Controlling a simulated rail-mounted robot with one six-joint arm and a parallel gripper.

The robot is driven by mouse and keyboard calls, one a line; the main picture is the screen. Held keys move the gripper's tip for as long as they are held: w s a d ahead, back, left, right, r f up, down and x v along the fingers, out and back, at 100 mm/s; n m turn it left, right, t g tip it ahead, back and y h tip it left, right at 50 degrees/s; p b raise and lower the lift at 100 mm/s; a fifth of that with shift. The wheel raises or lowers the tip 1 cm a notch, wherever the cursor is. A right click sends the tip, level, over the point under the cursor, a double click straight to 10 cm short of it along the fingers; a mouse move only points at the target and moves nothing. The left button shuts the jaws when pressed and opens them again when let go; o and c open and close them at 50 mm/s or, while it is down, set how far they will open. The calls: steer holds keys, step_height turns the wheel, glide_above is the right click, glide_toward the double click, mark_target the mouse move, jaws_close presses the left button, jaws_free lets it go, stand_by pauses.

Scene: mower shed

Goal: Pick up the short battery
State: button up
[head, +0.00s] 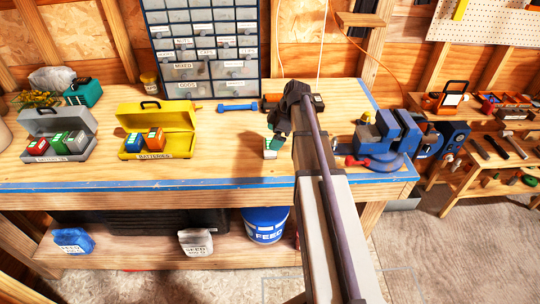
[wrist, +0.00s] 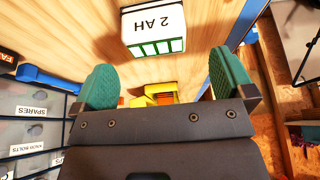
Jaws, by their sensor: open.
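A small white and green battery marked "2 AH" (wrist: 153,30) stands on the wooden bench; it also shows in the head view (head: 270,150), just below my gripper. My gripper (head: 276,131) is open and empty. In the wrist view its two green-padded fingers (wrist: 162,64) stand wide apart, with the battery beyond their tips and between them. I see no contact. More batteries are in cases: a blue one (head: 134,146) and an orange one (head: 155,140) in the yellow case (head: 180,146), and red and green ones in the grey case (head: 82,121).
A blue vise (head: 385,140) stands close to the right of my arm. A tall drawer cabinet (head: 205,78) is at the back. A blue tool (head: 237,107) lies before it. The bench between the yellow case and the battery is clear.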

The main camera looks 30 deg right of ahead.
steer(key=shift+x, duration=1)
steer(key=shift+d+r, duration=0.15)
steer(key=b+x, duration=0.5)
steer(key=shift+w+d+f, duration=0.1)
steer(key=shift+f, duration=0.15)
steer(key=shift+r, duration=0.3)
steer(key=c, duration=1.1)
